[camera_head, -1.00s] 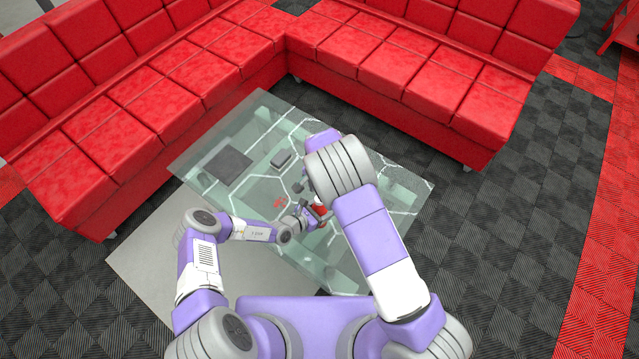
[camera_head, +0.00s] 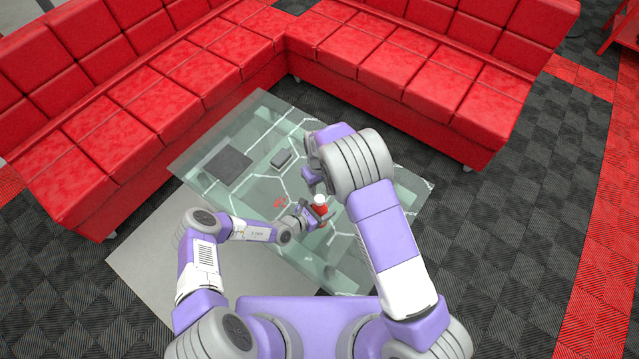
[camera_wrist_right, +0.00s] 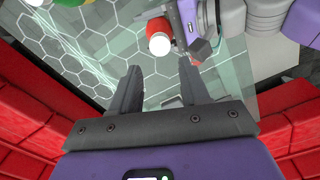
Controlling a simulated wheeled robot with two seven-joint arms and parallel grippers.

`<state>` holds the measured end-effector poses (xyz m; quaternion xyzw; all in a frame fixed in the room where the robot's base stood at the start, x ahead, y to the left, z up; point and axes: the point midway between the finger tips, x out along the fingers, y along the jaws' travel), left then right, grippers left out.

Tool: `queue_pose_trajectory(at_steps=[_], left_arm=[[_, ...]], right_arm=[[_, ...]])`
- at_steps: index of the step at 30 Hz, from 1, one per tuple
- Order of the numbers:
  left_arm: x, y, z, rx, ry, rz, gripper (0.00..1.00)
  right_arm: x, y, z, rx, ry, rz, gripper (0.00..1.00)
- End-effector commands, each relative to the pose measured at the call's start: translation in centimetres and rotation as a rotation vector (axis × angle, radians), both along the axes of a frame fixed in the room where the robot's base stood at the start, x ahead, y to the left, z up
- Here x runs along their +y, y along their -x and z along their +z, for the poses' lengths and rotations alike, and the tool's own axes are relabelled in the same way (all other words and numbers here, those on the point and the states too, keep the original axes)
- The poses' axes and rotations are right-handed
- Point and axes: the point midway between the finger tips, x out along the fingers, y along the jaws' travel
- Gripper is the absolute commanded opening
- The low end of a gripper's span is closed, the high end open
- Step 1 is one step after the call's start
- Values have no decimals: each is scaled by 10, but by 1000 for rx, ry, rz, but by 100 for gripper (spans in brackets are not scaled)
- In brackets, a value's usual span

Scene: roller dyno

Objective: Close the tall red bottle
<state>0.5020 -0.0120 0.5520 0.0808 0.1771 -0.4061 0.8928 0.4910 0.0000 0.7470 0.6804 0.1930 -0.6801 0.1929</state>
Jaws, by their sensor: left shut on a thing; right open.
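The red bottle (camera_head: 321,212) stands on the glass table with a white round top (camera_head: 320,200). My left gripper (camera_head: 318,215) is shut around the bottle's side. In the right wrist view the bottle (camera_wrist_right: 155,27) shows from above, its white top (camera_wrist_right: 160,44) facing the camera, with my left gripper (camera_wrist_right: 187,28) at its right. I cannot tell whether the white top is a fully seated cap. My right gripper (camera_wrist_right: 155,75) is open and empty, apart from the bottle. In the head view its fingers are mostly hidden by my right wrist.
The glass table (camera_head: 215,190) has a dark square pad (camera_head: 228,166) and a small grey box (camera_head: 281,159) on its far left part. A red mark (camera_head: 280,202) lies left of the bottle. Red sofas (camera_head: 390,70) border the table behind and to the left.

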Motion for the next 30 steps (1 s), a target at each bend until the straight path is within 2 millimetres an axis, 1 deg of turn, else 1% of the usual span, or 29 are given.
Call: queue_pose_trajectory(at_steps=[5, 8, 15, 18, 21, 25, 30], left_arm=[[-1, 0, 0, 0, 0, -1, 0], [-1, 0, 0, 0, 0, -1, 0], [-1, 0, 0, 0, 0, -1, 0], [0, 0, 0, 0, 0, -1, 0], [0, 0, 0, 0, 0, -1, 0], [0, 0, 0, 0, 0, -1, 0], [0, 0, 0, 0, 0, -1, 0]], right_arm=[[0, 0, -6, 2, 1, -2, 45], [0, 1, -17, 3, 2, -3, 45], [0, 1, -55, 3, 2, -3, 45], [0, 1, -68, 3, 2, -3, 45], [0, 0, -76, 1, 1, -3, 45], [0, 0, -80, -1, -1, -3, 45], [0, 0, -80, 0, 0, -3, 45]])
